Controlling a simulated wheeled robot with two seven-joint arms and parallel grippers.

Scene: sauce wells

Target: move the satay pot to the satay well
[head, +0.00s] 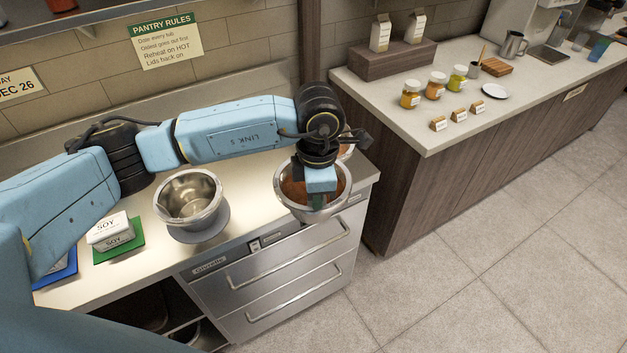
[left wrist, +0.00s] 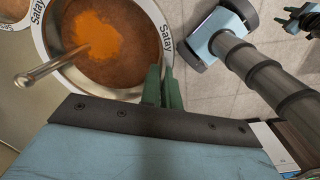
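The satay pot (head: 284,203) is a round steel pot of brown sauce at the right end of the counter. In the left wrist view its pale rim (left wrist: 149,14) reads "Satay", with an orange patch on the sauce and a metal rod handle (left wrist: 42,71) across it. My left gripper (head: 318,200) is at the pot's near side. Its green fingers (left wrist: 162,88) are close together astride the rim and look shut on it. Whether the pot touches the counter is hidden. A dark gripper shape, likely my right gripper (left wrist: 303,19), shows small at the upper right. I cannot identify the satay well.
Another orange-filled pot (head: 347,151) is partly hidden behind the satay pot. White SOY boxes (head: 108,229) stand on a green mat (head: 119,252). Drawers (head: 283,270) face the floor; a separate counter (head: 440,135) holds jars.

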